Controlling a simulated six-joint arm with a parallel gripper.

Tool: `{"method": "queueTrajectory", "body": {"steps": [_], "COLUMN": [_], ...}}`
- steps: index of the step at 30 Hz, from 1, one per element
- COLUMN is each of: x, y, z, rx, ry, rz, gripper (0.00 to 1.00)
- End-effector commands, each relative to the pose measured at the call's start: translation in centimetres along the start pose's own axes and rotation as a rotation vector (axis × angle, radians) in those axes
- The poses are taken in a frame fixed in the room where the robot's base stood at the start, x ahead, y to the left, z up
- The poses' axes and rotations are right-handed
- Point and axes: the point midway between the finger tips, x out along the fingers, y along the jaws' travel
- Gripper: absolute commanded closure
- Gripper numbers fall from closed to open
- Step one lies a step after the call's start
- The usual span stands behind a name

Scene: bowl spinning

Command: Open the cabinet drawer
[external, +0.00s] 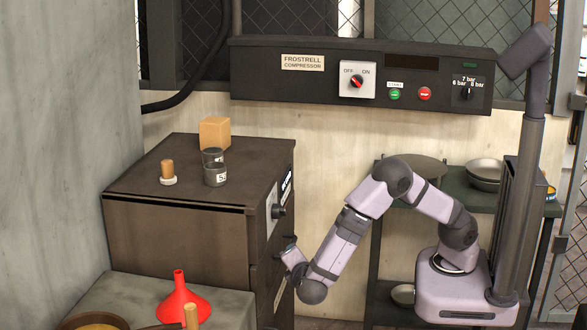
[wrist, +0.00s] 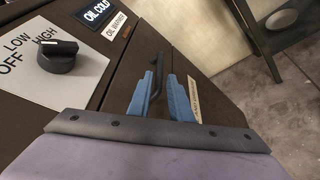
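The dark brown cabinet (external: 175,240) stands at the left in the external view. Its drawer front, below the knob panel, faces right and looks shut. The dark bar handle (wrist: 157,72) of the drawer shows in the wrist view, and its end is small in the external view. My gripper (wrist: 159,88) has its two blue fingers apart, one on each side of the handle. I cannot tell whether either finger touches it. In the external view my gripper (external: 288,252) is close against the drawer front, and its fingers are hard to make out there.
A black knob (wrist: 57,56) juts from the panel beside the drawer. A red funnel (external: 184,300) is at front left. A shelf with bowls (external: 485,173) is at right.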

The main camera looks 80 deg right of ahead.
Motion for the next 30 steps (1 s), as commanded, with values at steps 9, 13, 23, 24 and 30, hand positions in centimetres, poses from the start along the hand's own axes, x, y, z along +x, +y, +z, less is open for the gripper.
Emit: {"method": "queueTrajectory", "body": {"steps": [9,13,23,24,30], "x": [1.2,2.9,6.6,6.9,7.3], "y": [0.1,0.1,0.1,0.1,0.0], "z": [0.0,0.1,0.0,0.0,0.0], "rx": [0.000,-0.001,-0.001,-0.001,-0.001], "ry": [-0.002,-0.003,-0.001,-0.001,0.001], "rz": [0.002,0.000,0.001,0.001,0.001], "gripper": [0.81,0.81,0.81,0.81,0.81]}}
